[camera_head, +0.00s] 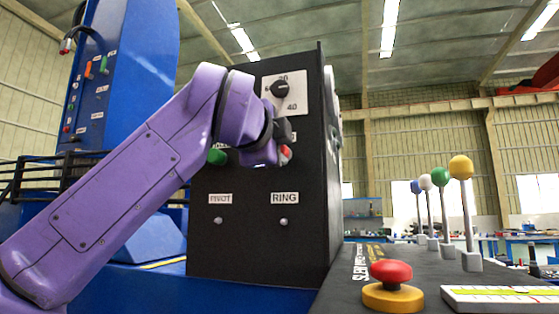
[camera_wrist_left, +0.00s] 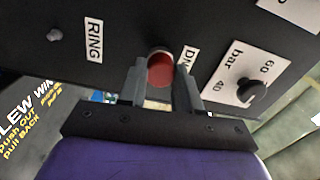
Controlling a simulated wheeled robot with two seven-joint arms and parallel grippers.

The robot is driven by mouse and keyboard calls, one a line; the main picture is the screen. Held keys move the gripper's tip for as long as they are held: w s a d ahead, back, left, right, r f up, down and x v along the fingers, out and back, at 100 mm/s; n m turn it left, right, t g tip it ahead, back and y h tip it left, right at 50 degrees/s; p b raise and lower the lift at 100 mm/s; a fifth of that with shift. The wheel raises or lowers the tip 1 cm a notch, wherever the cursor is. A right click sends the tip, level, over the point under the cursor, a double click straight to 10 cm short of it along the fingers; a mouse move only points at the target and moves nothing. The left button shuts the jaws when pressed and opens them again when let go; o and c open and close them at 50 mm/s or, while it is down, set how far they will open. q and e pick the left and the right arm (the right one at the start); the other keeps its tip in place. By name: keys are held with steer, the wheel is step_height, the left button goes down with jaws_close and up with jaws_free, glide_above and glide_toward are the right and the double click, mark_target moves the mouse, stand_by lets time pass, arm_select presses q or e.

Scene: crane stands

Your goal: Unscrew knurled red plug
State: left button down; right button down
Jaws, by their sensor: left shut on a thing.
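The red plug (camera_head: 286,152) sits on the black panel's front, above the RING label, and its knurling is too small to make out. My left gripper (camera_head: 284,143) reaches it from the left and is shut on it, hiding part of it in the head view. In the left wrist view the red plug (camera_wrist_left: 160,69) shows its round end between the two dark fingers of my left gripper (camera_wrist_left: 161,66). The plug is still against the panel. My right gripper is in neither view.
The black panel (camera_head: 262,245) also carries a green plug (camera_head: 217,157) to the left and a dial knob (camera_head: 279,89) above. A red mushroom button (camera_head: 391,271) and several ball-topped levers (camera_head: 461,167) stand on the console to the right.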

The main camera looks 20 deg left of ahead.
arm_select(q)
steer(key=n+b, duration=0.2)
steer(key=n, duration=1)
steer(key=shift+d+b, duration=0.1)
steer(key=shift+b, duration=0.25)
steer(key=c, duration=0.7)
jaws_free()
steer(key=shift+s, duration=0.1)
steer(key=shift+c, duration=0.8)
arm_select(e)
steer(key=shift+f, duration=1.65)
